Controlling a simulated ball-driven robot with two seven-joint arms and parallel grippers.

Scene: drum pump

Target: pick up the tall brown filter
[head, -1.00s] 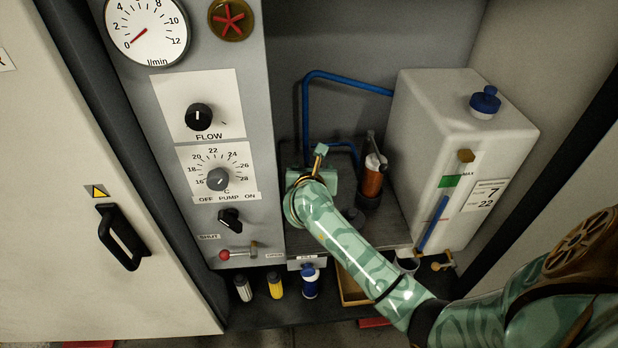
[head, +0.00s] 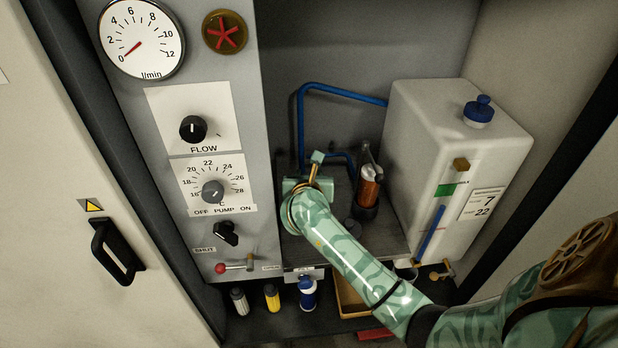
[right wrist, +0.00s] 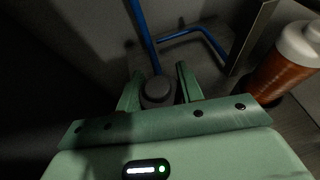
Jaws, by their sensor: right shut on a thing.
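The tall brown filter (head: 370,186) stands upright in a dark holder on the grey shelf, left of the white tank. In the right wrist view the brown filter (right wrist: 284,68), with its whitish top, is at the right edge, outside my fingers and apart from them. My right gripper (right wrist: 158,88) is shut on a dark grey thing with a round top (right wrist: 157,91), which sits between the two green fingers. In the head view my right gripper (head: 308,186) is left of the filter, and its fingertips are hidden by the wrist. My left gripper is not in view.
The white tank (head: 450,140) with a blue cap stands right of the filter. A blue pipe (head: 302,125) runs behind. The control panel (head: 205,150) is on the left. Several small bottles (head: 272,297) and a yellowish tray (head: 350,299) are below the shelf.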

